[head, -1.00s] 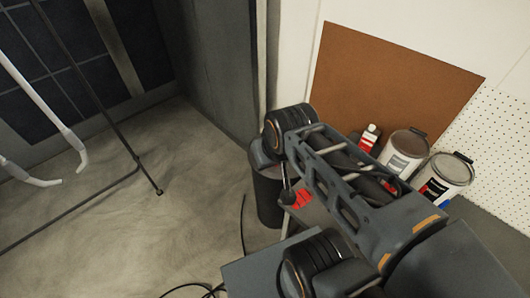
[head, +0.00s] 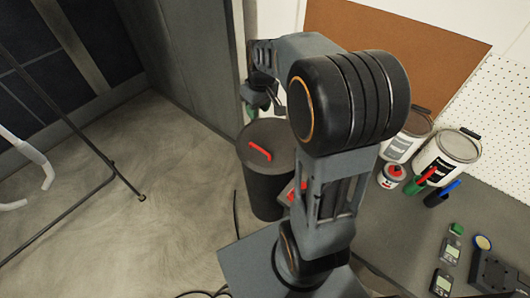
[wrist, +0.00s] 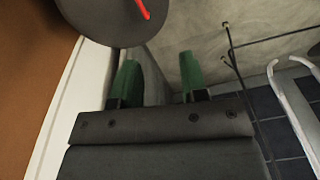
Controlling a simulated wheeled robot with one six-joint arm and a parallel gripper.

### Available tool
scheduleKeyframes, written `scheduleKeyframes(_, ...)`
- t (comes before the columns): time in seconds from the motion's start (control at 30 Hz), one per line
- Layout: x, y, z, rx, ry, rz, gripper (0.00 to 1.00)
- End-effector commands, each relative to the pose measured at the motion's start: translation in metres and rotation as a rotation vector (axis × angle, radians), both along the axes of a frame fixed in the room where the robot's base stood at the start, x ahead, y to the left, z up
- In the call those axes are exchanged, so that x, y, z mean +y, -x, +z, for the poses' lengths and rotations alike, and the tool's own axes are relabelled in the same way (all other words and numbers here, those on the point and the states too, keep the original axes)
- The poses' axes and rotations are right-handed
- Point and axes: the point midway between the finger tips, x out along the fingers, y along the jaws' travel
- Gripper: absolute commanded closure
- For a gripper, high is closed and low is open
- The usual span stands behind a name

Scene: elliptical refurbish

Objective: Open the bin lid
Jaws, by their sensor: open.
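The dark round bin (head: 264,197) stands on the floor beside the workbench in the head view. Its dark lid (head: 254,132) lies flat on top, with a red bar handle (head: 260,151) on it. My gripper (head: 262,106) is above and behind the lid's far edge, apart from the handle. In the wrist view my gripper (wrist: 158,78) shows two green fingers spread apart with nothing between them. The lid (wrist: 100,22) fills the upper left there, partly cut off, with the red handle (wrist: 143,9) beyond and left of the fingertips.
The grey workbench (head: 405,225) at right holds paint cans (head: 447,160), a small red-and-white bottle (head: 391,176), and meters (head: 450,250). A grey partition (head: 195,60) stands behind the bin. A dark metal stand (head: 100,188) is at left.

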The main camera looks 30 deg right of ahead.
Motion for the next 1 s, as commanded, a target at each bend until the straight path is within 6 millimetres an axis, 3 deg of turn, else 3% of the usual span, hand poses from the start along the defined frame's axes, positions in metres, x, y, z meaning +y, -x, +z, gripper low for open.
scheduleKeyframes(0.03, -0.012, -0.014, -0.029, 0.035, -0.014, 0.020, 0.60)
scheduleKeyframes(0.3, -0.056, -0.055, -0.116, 0.131, -0.082, 0.134, 0.60)
scheduleKeyframes(0.57, -0.071, -0.065, -0.155, 0.160, -0.113, 0.177, 0.60)
scheduleKeyframes(0.77, -0.067, -0.062, -0.183, 0.164, -0.118, 0.181, 0.60)
scheduleKeyframes(1.0, -0.058, -0.059, -0.229, 0.164, -0.117, 0.181, 0.60)
